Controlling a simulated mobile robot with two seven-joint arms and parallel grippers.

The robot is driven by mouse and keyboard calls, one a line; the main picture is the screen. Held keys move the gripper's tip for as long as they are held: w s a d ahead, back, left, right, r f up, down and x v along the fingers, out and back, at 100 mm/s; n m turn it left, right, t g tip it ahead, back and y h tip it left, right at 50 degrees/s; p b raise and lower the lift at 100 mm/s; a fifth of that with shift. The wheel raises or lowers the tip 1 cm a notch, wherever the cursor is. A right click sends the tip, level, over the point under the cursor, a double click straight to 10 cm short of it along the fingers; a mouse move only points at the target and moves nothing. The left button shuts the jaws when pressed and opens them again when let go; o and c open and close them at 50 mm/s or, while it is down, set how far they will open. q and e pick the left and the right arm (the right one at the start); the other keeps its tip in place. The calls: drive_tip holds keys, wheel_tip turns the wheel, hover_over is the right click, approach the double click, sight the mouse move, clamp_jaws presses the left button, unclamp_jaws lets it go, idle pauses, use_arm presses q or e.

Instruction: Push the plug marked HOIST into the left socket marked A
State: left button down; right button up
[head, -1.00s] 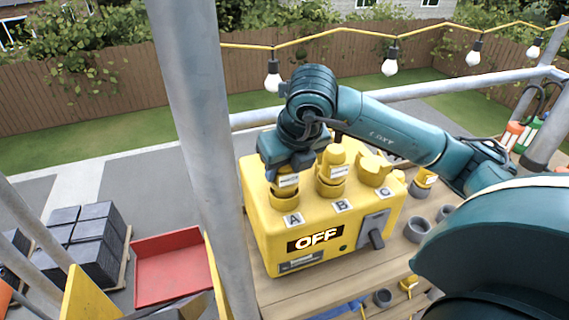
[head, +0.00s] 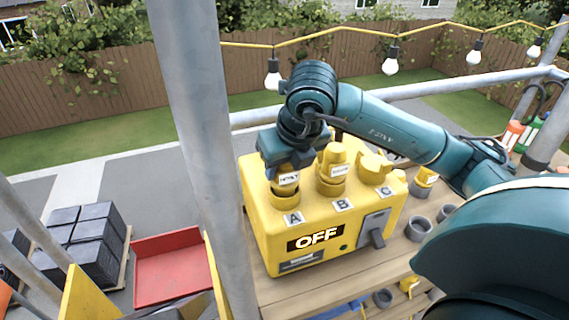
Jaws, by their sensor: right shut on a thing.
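The yellow power box (head: 262,232) stands on the wooden planks, with sockets marked A, B and C along its top and an OFF display on its front. My right gripper (head: 286,168) points down over socket A (head: 285,199) and is shut on a yellow plug with a white label (head: 289,180), the HOIST plug by its place; the label is too small to read surely. The plug's lower end is at the mouth of socket A; how deep it sits I cannot tell. My left gripper is not in view.
Another labelled yellow plug (head: 336,160) stands in socket B. Socket C (head: 373,168) has a yellow cap. A scaffold pole (head: 203,150) rises close on the left.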

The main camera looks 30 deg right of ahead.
drive_tip(key=shift+b, duration=0.3)
drive_tip(key=shift+f, duration=0.1)
idle(0.5)
drive_tip(key=shift+f+b, duration=0.55)
drive_tip(key=shift+b, duration=0.1)
drive_tip(key=o, duration=0.8)
drive_tip(key=shift+p+v, duration=0.95)
drive_tip(key=shift+v, duration=0.6)
drive_tip(key=p+v, duration=0.3)
drive_tip(key=v, duration=0.5)
